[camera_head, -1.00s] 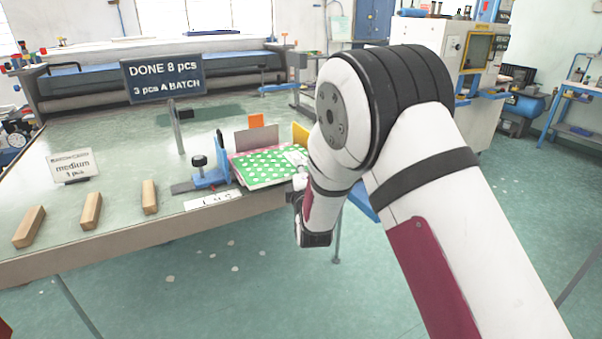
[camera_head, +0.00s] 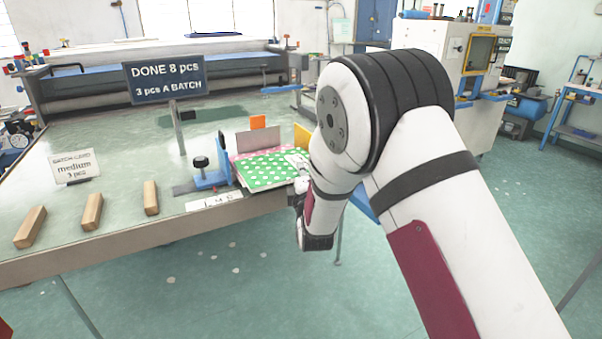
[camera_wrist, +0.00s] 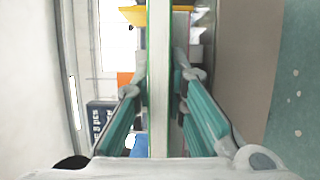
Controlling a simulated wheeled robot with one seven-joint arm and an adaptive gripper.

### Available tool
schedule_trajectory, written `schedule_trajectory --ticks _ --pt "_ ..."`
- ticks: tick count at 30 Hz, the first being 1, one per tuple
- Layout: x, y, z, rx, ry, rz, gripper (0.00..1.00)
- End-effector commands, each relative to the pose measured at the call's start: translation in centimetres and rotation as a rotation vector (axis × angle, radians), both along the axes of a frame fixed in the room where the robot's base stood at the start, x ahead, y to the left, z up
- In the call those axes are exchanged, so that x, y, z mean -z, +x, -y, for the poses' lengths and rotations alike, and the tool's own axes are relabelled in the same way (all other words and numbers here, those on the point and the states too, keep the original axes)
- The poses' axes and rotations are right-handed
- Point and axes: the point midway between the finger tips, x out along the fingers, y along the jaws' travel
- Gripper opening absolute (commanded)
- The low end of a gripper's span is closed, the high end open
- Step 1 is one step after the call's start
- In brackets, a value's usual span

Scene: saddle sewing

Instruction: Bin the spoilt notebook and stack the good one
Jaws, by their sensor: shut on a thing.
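A green notebook with white dots (camera_head: 266,170) lies nearly flat at the front edge of the table, between a blue clamp and upright plates. Something pink (camera_head: 236,158) shows along its far left edge, apparently another cover beneath it. My gripper (camera_wrist: 160,92) is shut on the green notebook by its right edge. In the wrist view the notebook (camera_wrist: 159,60) is edge-on between the two teal fingers, pale with a green rim. In the head view my arm hides most of the gripper. No bin can be made out.
A blue clamp (camera_head: 210,177) stands left of the notebook. Several wooden blocks (camera_head: 92,211), a card (camera_head: 75,168) and a dark sign (camera_head: 163,79) are further left. Open floor lies in front.

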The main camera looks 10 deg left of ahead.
Motion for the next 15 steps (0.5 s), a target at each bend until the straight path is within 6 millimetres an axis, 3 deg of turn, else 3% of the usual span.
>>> schedule_trajectory --ticks 10,11,12,14,15 --pt "0.28 0.03 -0.01 0.0 0.002 0.003 0.0" --pt "0.28 0.03 -0.01 0.0 0.002 0.003 0.15" --pt "0.27 0.02 -0.01 0.0 0.002 0.003 0.24" --pt "0.28 0.01 0.0 0.0 0.001 0.002 0.36" --pt "0.29 0.01 0.0 0.0 0.001 0.002 0.36"
